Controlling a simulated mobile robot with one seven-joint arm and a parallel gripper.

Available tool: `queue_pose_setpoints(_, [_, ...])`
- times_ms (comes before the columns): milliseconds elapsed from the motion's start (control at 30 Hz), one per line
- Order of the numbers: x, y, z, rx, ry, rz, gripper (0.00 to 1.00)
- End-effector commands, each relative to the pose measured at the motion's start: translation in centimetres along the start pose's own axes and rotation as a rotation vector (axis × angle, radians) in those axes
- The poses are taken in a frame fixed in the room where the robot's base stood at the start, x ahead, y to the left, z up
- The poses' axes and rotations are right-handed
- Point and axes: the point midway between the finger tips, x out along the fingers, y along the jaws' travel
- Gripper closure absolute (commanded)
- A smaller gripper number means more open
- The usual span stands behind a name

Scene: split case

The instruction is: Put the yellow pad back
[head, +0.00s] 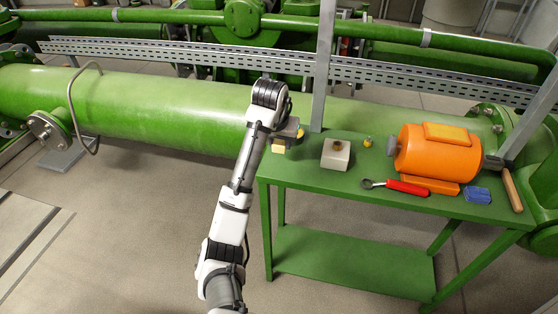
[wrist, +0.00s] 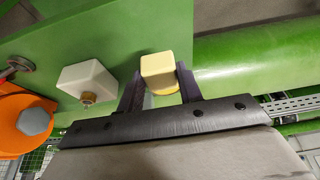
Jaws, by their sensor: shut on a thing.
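The yellow pad (head: 278,148) is a small pale yellow block near the back left corner of the green table (head: 300,176). In the wrist view the yellow pad (wrist: 158,66) sits between the two dark fingers of my gripper (wrist: 160,76). A deeper yellow part shows just below it there. In the head view my gripper (head: 284,137) is partly hidden by my own wrist. My gripper is shut on the pad at the table's left edge. I cannot tell whether the pad touches the table.
A white block with a brown knob (head: 336,158) stands right of the pad. A grey post (head: 322,75) rises behind the table.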

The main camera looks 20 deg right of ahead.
Motion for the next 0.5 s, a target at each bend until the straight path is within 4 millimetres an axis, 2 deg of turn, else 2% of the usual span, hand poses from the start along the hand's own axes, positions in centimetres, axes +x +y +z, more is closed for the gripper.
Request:
queue_pose_setpoints(100, [1.2,-0.1,0.6,0.0,0.0,-0.001,0.83])
queue_pose_setpoints(267, [2.2,-0.1,0.9,0.0,0.001,-0.001,0.83])
queue_pose_setpoints(500, [5.2,-0.1,2.2,-0.001,-0.001,-0.001,0.83])
